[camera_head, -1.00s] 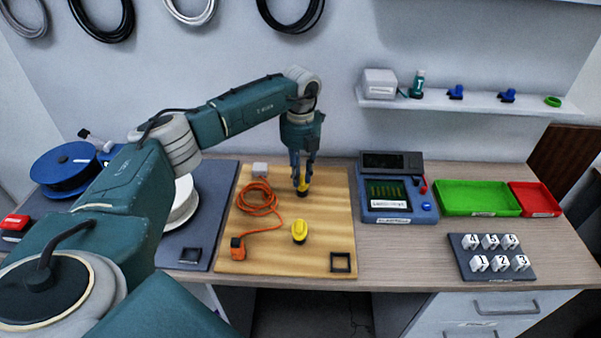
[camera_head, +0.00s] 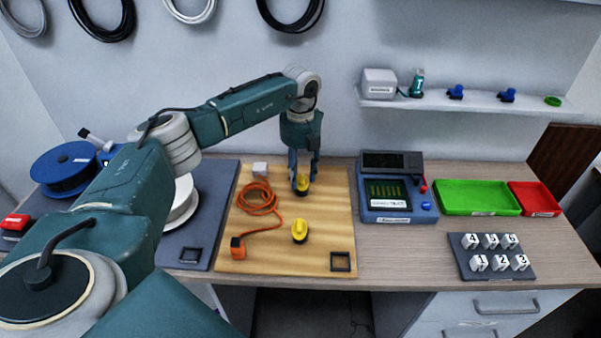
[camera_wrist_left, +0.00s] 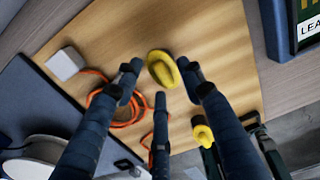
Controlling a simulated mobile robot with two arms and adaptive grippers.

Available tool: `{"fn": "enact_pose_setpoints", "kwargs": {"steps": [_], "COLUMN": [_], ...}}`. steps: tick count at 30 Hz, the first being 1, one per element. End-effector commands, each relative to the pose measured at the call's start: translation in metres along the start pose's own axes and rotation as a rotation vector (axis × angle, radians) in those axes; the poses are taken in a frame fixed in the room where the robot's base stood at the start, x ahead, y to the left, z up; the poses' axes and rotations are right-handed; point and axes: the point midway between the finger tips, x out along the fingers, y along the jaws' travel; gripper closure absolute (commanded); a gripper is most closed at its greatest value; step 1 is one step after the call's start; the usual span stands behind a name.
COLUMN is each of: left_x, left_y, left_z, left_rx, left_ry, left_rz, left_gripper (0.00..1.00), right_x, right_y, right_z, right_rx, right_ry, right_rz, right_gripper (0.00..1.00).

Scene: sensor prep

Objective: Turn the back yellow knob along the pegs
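The back yellow knob (camera_head: 302,183) sits on a dark base on the wooden board, in the upper right part of the board. My left gripper (camera_head: 303,172) points down over it. In the left wrist view the knob (camera_wrist_left: 162,69) lies between the spread dark fingertips (camera_wrist_left: 160,78). A gap shows at the left finger; the right finger is close to the knob, and I cannot tell whether it touches. A second yellow knob (camera_head: 299,231) stands nearer the front and also shows in the left wrist view (camera_wrist_left: 204,134).
An orange cable (camera_head: 258,198) lies coiled left of the knobs on the wooden board (camera_head: 283,262). A small white block (camera_head: 260,169) is at the back. A blue tester (camera_head: 398,205) stands right of the board, with green (camera_head: 478,198) and red (camera_head: 535,199) trays beyond.

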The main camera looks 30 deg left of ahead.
Motion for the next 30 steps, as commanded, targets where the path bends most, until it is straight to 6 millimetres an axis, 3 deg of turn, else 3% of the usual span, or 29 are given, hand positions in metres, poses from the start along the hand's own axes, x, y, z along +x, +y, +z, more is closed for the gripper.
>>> {"fn": "enact_pose_setpoints", "kwargs": {"steps": [7,15,21,30], "left_x": [-0.02,-0.077,-0.109,-0.12], "left_y": [0.0,-0.001,-0.001,0.0], "left_z": [0.001,0.001,0.001,0.0], "left_rx": [0.001,0.001,0.0,0.0], "left_ry": [-0.002,-0.003,-0.002,0.0], "left_rz": [-0.001,-0.003,-0.002,0.0], "left_gripper": [0.6,0.6,0.6,0.6], "right_x": [0.0,0.0,0.0,0.0], "right_y": [0.003,0.002,0.001,0.001], "right_z": [0.001,0.001,0.001,0.001], "right_rx": [-0.001,0.0,0.0,0.0], "right_ry": [-0.001,-0.001,-0.001,-0.001], "right_rz": [0.003,0.002,0.002,0.001], "right_gripper": [0.6,0.6,0.6,0.6]}}
